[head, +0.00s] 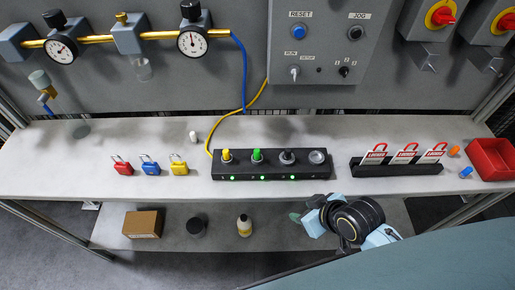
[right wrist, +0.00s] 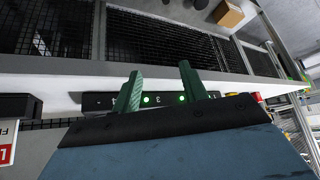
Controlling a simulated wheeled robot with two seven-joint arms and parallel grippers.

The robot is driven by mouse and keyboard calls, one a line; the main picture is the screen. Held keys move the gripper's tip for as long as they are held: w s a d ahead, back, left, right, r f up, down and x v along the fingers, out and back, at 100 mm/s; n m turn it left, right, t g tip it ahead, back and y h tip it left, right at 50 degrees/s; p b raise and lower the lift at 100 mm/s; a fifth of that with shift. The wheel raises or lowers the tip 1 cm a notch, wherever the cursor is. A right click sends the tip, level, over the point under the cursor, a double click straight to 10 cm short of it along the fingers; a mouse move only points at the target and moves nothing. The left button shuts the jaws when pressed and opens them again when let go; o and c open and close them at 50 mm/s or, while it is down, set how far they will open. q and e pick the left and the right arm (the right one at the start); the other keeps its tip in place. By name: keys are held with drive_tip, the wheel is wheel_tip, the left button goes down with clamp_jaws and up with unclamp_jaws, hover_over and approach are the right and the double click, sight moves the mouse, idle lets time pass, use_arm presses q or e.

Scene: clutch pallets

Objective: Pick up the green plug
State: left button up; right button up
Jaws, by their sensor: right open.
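The green plug (head: 257,155) stands upright in the black socket block (head: 222,169) on the bench, between a yellow plug (head: 226,155) and a dark plug (head: 287,156). My right gripper (head: 294,216) is in front of the bench edge, to the right of and nearer than the green plug, apart from it. In the right wrist view its two green fingers (right wrist: 160,68) are spread with nothing between them. The block's lit front (right wrist: 163,99) shows beyond the fingers there; I cannot make out the green plug in that view. My left gripper is not in view.
Red, blue and yellow padlocks (head: 150,166) lie left of the block. A black rack with red-and-white tags (head: 395,169) and a red bin (head: 491,158) stand right. A blue hose (head: 243,75) and yellow cable (head: 219,127) run behind. A lower shelf holds a cardboard box (head: 142,224).

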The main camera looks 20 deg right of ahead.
drive_tip(key=w+a+r+n+t+y, duration=0.1)
drive_tip(key=w+r+t+y, duration=0.15)
drive_tip(key=r, duration=0.25)
drive_tip(key=w+r+n+t+y, duration=0.1)
drive_tip(key=w+r+t, duration=0.1)
drive_tip(key=w+r, duration=0.3)
drive_tip(key=p, duration=0.1)
approach(261, 160)
drive_tip(key=w+a+r, duration=0.1)
drive_tip(key=w+a, duration=0.1)
drive_tip(key=w, duration=0.1)
drive_tip(key=shift+g, duration=0.25)
drive_tip(key=shift+w+r+x, duration=0.15)
drive_tip(key=shift+r+x, duration=0.05)
drive_tip(key=shift+x, duration=1.25)
drive_tip(key=shift+w+r+x, duration=0.1)
drive_tip(key=shift+r+x, duration=0.05)
drive_tip(key=shift+x, duration=1.3)
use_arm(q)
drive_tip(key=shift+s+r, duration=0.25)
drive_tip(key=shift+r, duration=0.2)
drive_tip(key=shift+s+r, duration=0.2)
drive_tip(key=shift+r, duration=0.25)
use_arm(e)
drive_tip(key=shift+d, duration=0.1)
clamp_jaws()
